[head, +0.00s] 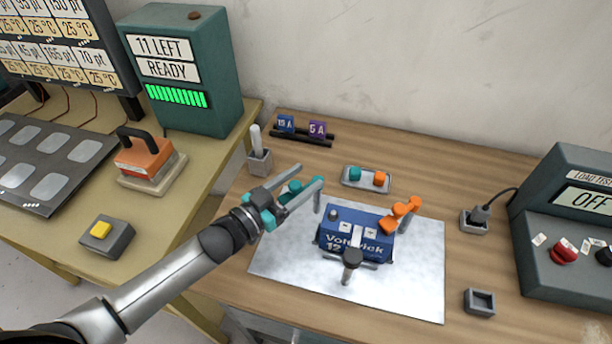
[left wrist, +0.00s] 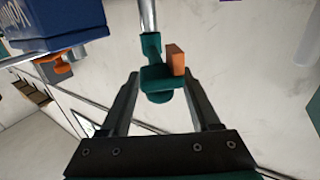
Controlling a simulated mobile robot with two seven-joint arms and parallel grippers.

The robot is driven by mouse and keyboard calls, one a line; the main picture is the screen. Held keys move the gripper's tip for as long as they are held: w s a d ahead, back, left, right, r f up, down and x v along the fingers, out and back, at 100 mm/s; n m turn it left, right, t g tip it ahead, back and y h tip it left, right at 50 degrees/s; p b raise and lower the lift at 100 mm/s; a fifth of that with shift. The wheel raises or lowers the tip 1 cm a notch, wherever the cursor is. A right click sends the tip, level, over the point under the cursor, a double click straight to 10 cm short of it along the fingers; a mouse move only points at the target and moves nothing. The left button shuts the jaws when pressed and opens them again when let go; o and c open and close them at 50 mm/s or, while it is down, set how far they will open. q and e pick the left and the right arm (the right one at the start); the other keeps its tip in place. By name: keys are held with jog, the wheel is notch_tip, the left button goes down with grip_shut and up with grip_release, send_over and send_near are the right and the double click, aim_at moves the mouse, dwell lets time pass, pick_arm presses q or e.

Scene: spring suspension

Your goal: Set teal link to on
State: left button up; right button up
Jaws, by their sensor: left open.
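The teal link (head: 295,187) sits left of the blue battery (head: 349,228), beside a thin grey post (head: 318,203), and points away from the battery. In the left wrist view the teal link (left wrist: 156,76) hangs on the grey rod with a small orange block beside it. My left gripper (head: 307,177) is open with its fingers on either side of the link; the wrist view shows a gap at both fingers (left wrist: 160,88). The orange link (head: 397,210) reaches from its own post onto the battery's right side. My right gripper is not in view.
Behind is a tray (head: 367,188) with teal and orange caps. A load tester (head: 572,262) reading OFF stands right. A green box (head: 180,70) reads READY.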

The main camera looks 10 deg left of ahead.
pick_arm(q)
jog(key=shift+x, duration=0.75)
grip_shut()
dwell(1.0)
